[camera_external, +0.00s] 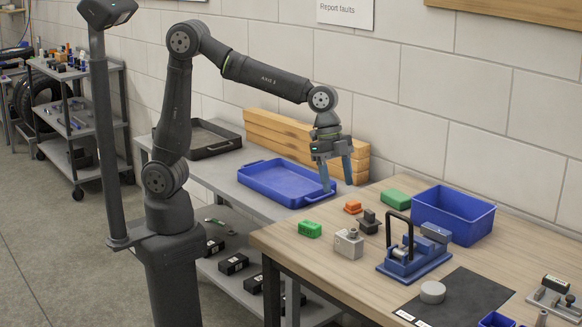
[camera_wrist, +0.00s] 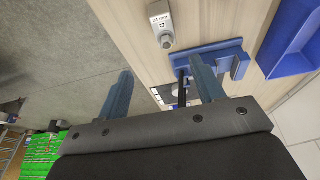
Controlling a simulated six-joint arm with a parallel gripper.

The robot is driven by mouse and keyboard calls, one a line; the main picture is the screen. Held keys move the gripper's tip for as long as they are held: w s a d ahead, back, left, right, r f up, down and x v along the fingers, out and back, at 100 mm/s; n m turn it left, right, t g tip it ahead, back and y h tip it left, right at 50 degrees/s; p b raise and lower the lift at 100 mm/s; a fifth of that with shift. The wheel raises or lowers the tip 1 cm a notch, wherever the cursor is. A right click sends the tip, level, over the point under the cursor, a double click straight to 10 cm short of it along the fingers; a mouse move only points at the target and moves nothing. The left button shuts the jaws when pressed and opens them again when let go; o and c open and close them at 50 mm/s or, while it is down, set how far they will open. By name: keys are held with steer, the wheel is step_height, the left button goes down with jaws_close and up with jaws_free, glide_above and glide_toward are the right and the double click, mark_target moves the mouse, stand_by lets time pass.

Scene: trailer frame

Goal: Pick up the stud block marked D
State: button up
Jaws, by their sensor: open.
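No letter D is legible in either view. A pale grey block with a round stud on top (camera_external: 348,244) stands on the wooden table; it also shows in the wrist view (camera_wrist: 162,30), its label seeming to read "24 mm". A dark block with a stud on top (camera_external: 367,224) stands behind it, to the right. My gripper (camera_external: 337,186) is open and empty, pointing down near the right end of the blue tray (camera_external: 262,184), above and behind the blocks. In the wrist view both fingers (camera_wrist: 160,66) are apart with nothing held between them.
Green blocks (camera_external: 310,230) (camera_external: 394,199) and an orange block (camera_external: 353,207) lie nearby. A blue clamp fixture with a tall black handle (camera_external: 412,262), a blue bin (camera_external: 453,216) and a grey disc (camera_external: 433,292) on a dark mat (camera_external: 462,300) stand to the right. Timber (camera_external: 290,137) lies behind.

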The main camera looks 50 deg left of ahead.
mark_target(348, 235)
steer(key=shift+h, duration=0.4)
steer(key=x, duration=0.4)
steer(key=a+x, duration=0.1)
steer(key=x, duration=0.7)
steer(key=shift+w+a+f, duration=0.15)
steer(key=shift+a+f, duration=0.15)
steer(key=shift+f, duration=0.1)
steer(key=shift+w+x, duration=0.1)
steer(key=shift+x, duration=1.25)
steer(key=shift+w+x, duration=0.15)
steer(key=shift+x, duration=1.2)
steer(key=shift+c, duration=0.4)
jaws_close()
steer(key=shift+r, duration=0.1)
